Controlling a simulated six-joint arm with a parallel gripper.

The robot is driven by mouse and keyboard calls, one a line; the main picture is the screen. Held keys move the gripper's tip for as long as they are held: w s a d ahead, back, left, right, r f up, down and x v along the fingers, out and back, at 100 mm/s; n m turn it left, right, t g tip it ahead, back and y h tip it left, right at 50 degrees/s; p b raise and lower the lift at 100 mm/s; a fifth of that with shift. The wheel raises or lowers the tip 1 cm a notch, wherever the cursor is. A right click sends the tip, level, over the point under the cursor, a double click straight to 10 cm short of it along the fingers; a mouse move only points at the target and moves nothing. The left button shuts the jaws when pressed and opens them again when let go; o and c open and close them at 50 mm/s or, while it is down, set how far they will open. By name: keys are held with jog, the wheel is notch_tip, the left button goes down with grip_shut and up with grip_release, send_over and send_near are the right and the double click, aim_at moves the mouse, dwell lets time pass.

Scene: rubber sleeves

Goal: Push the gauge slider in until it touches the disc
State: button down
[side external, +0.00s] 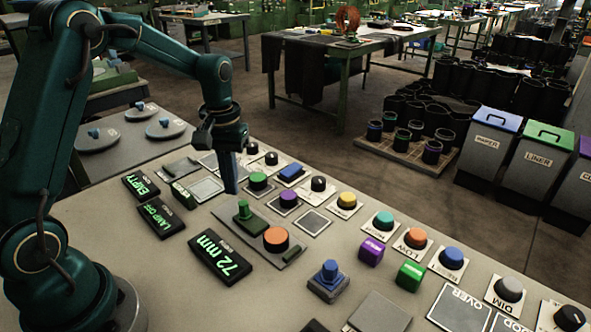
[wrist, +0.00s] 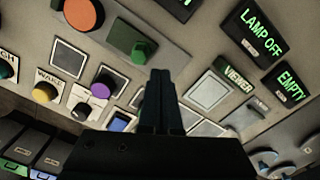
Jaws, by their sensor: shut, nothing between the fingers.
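The gauge slider (side external: 244,216) is a green block with an upright knob, set on a flat grey-green track on the console. The orange disc (side external: 276,239) stands at the near right end of the track, with a gap between it and the slider. In the wrist view the slider's green knob (wrist: 143,50) and the orange disc (wrist: 82,14) lie ahead. My gripper (side external: 231,190) is shut and empty, pointing down just behind the slider, on the side away from the disc. Its fingertips (wrist: 160,74) appear close to the knob; I cannot tell whether they touch. A display (side external: 220,257) reads 72 mm.
Displays reading LAMP OFF (side external: 161,217) and EMPTY (side external: 142,186) lie to the left. A green button (side external: 258,181) and a purple knob (side external: 288,199) stand right of my gripper. Labelled bins (side external: 487,150) stand beyond the console.

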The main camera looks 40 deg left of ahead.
aim_at(241, 201)
jog(key=shift+f, duration=2.1)
jog(key=shift+d, duration=1.4)
jog(key=shift+a, duration=0.15)
jog(key=shift+a, duration=0.6)
notch_tip(241, 201, up, 7)
dwell(0.8)
